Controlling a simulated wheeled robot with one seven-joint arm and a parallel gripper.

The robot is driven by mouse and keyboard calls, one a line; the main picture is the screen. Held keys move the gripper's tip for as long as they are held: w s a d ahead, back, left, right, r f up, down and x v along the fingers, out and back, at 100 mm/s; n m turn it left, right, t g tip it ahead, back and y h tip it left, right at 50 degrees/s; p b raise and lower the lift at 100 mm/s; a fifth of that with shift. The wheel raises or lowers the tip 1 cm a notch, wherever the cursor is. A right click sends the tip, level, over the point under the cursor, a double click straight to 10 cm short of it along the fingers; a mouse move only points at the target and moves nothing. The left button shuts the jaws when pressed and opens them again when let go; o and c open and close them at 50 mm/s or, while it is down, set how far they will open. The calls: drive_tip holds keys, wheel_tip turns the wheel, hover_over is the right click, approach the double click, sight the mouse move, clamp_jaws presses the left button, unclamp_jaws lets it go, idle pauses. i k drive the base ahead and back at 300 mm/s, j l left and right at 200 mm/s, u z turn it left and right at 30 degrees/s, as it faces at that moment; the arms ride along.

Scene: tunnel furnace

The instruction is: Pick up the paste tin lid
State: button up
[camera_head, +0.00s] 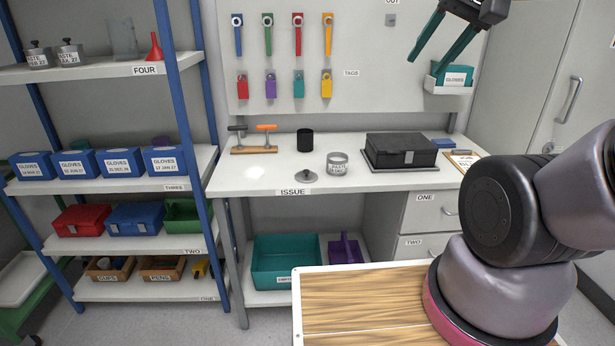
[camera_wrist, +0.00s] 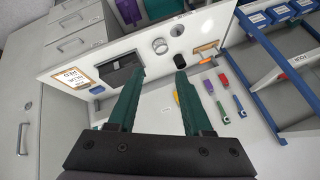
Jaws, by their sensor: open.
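The paste tin lid (camera_head: 306,176), a grey disc with a small dark knob, lies flat near the front edge of the white bench. A grey labelled tin (camera_head: 337,166) stands just right of it, apart from it; its top looks open. The tin also shows in the wrist view (camera_wrist: 160,47), beyond my fingertips. My gripper (camera_head: 425,71) is open and empty, with two green fingers, high above the bench's right side and far from the lid. The open fingers also show in the wrist view (camera_wrist: 161,72).
A black cup (camera_head: 305,140), a rack with an orange-handled tool (camera_head: 266,150) and a black box (camera_head: 401,150) stand on the bench (camera_head: 240,180). Tags hang on the wall panel (camera_head: 360,95) behind. Shelves (camera_head: 110,70) stand left. A wooden-topped surface (camera_head: 350,300) lies in front.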

sight(306, 176)
drive_tip(key=i+l, duration=0.15)
drive_tip(key=i, duration=0.3)
drive_tip(key=i+l, duration=0.15)
drive_tip(key=i, duration=0.35)
drive_tip(key=u, duration=0.05)
